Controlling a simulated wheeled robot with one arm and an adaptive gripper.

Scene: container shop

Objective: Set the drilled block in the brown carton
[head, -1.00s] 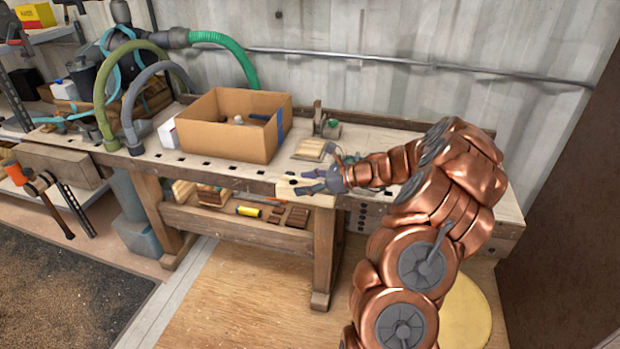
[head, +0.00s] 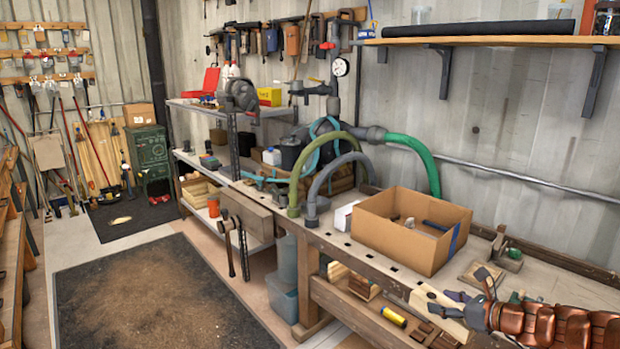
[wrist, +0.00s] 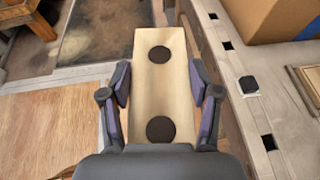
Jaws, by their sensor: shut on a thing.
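The drilled block (wrist: 160,85) is a pale wooden piece with two dark round holes, held between the fingers in the wrist view. It also shows in the head view (head: 433,300) at the bench's front edge. My gripper (wrist: 160,92) is shut on its sides; in the head view my gripper (head: 462,304) is at the lower right. The brown carton (head: 395,240) stands open on the bench, behind and left of the block, with a few items inside. A corner of the carton shows at top right in the wrist view (wrist: 265,20).
The workbench (head: 345,248) has dark square holes along its front. Grey and green hoses (head: 318,190) rise left of the carton, beside a white box (head: 344,216). A hand plane (head: 505,250) and a wooden piece (head: 480,274) lie right of the carton.

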